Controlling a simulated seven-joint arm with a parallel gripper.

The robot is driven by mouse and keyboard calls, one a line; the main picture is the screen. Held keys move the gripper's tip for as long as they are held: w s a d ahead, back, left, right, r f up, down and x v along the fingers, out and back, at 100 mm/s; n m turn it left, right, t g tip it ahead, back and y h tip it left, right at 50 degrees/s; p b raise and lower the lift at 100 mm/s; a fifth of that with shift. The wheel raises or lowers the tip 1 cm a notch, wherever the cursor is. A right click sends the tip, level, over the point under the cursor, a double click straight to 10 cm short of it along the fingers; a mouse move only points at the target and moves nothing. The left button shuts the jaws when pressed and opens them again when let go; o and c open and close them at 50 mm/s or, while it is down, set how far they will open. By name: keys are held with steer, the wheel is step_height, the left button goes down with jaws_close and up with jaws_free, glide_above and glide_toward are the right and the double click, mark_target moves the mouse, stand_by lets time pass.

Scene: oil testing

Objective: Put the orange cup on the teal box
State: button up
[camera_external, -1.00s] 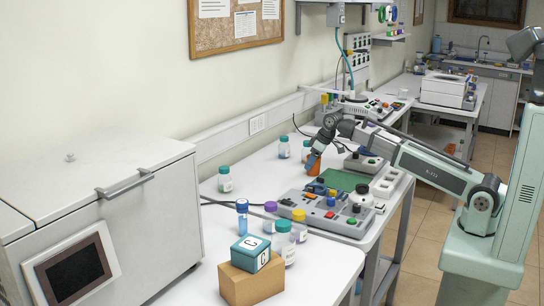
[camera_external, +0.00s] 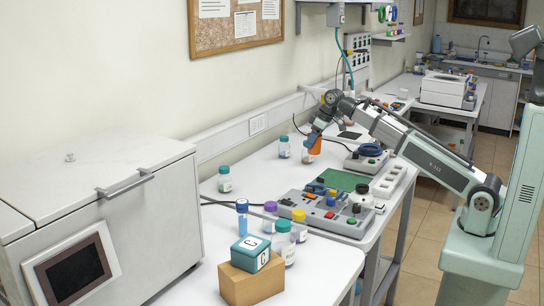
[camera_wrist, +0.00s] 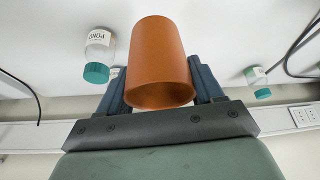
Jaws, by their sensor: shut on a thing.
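The orange cup (camera_external: 315,146) is held in my gripper (camera_external: 314,140), raised above the white table near the far bottles. In the wrist view the orange cup (camera_wrist: 158,62) fills the middle, between the two dark blue fingers of my gripper (camera_wrist: 160,80), which is shut on it. The teal box (camera_external: 251,252), marked with a letter, sits on a brown cardboard box (camera_external: 250,283) at the near end of the table. The cup is well away from the teal box, farther back and to the right.
Several capped bottles stand near the teal box, including a teal-capped one (camera_external: 283,243). A grey control panel (camera_external: 325,212) and green board (camera_external: 342,181) lie in between. Another teal-capped bottle (camera_external: 284,147) stands beside the gripper.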

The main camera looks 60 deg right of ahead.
steer(key=shift+r, duration=0.25)
steer(key=s+a+n+y, duration=0.1)
steer(key=a+n, duration=0.2)
steer(key=a, duration=1.4)
step_height(320, 180, up, 15)
steer(key=n+g+y, duration=0.2)
steer(key=n+g, duration=0.1)
steer(key=n, duration=0.4)
glide_above(248, 244)
steer(key=shift+f, duration=4.4)
steer(key=shift+f, duration=0.1)
